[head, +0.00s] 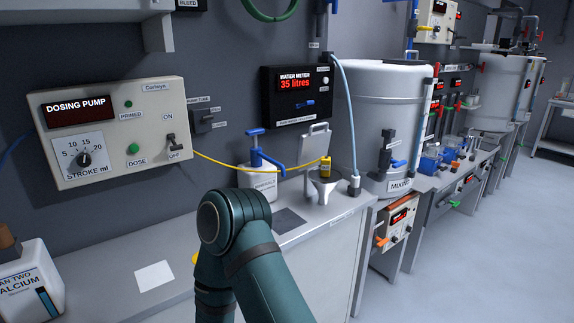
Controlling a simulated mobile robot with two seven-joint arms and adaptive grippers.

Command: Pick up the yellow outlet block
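A small yellow block (325,167) sits at the end of a thin yellow tube (245,167) that runs from the dosing pump. It is just above a grey funnel-shaped piece (322,188) on the bench; I cannot tell whether it rests in a holder. Another bit of yellow (195,258) shows at the left edge of my teal arm, mostly hidden behind it, and I cannot tell what it is. My arm's bent joint fills the lower middle of the head view, in front of the bench. Neither gripper shows.
The dosing pump (115,132) hangs on the wall at left. A white bottle with a blue pump top (258,184) stands left of the funnel. A large mixing tank (378,115) stands to the right. A white card (154,276) lies on the bench. Open floor (490,260) is at right.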

